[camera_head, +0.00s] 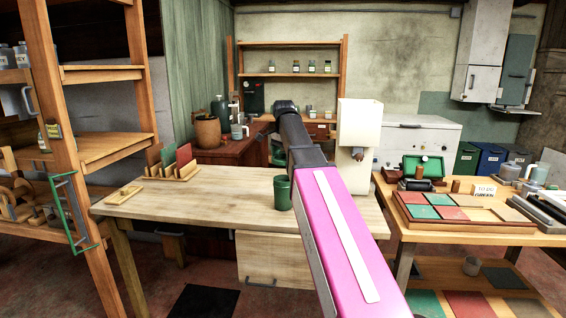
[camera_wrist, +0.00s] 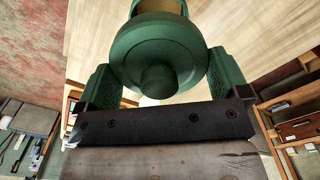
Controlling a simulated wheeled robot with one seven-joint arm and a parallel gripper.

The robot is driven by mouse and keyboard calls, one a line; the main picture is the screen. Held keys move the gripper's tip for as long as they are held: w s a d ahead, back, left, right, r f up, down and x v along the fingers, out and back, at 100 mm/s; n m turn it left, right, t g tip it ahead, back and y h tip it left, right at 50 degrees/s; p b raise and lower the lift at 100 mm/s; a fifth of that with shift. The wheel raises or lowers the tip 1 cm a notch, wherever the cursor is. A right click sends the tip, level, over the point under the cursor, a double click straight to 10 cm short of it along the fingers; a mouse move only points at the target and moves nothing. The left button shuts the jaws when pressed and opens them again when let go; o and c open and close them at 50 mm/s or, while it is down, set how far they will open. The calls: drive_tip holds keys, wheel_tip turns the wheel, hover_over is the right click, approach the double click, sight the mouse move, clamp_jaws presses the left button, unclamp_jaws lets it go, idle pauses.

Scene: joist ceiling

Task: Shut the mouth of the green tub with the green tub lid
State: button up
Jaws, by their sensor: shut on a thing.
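The green tub (camera_head: 282,193) stands upright on the wooden table, just left of my arm in the head view. In the wrist view, the green tub lid (camera_wrist: 158,52) is a round disc with a knob towards the camera. My gripper (camera_wrist: 162,80) is shut on it, one green finger at each side. Beyond the lid, at the top edge, part of the green tub (camera_wrist: 160,13) shows around a tan area. The lid hides much of it, and I cannot tell whether they touch. In the head view, my gripper and the lid cannot be made out behind my arm.
The wooden table (camera_head: 150,208) is largely bare, with a rack of coloured panels (camera_head: 173,165) at its back left. A tall white object (camera_head: 358,140) stands behind my arm. The right-hand table (camera_head: 455,235) holds a tile tray, jars and boxes.

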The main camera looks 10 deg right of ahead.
sight(281, 183)
drive_tip(key=shift+d, duration=0.15)
drive_tip(key=shift+f, duration=0.1)
drive_tip(key=shift+f, duration=2.7)
drive_tip(key=shift+f, duration=1.1)
drive_tip(key=o, duration=0.7)
drive_tip(key=shift+c, duration=0.2)
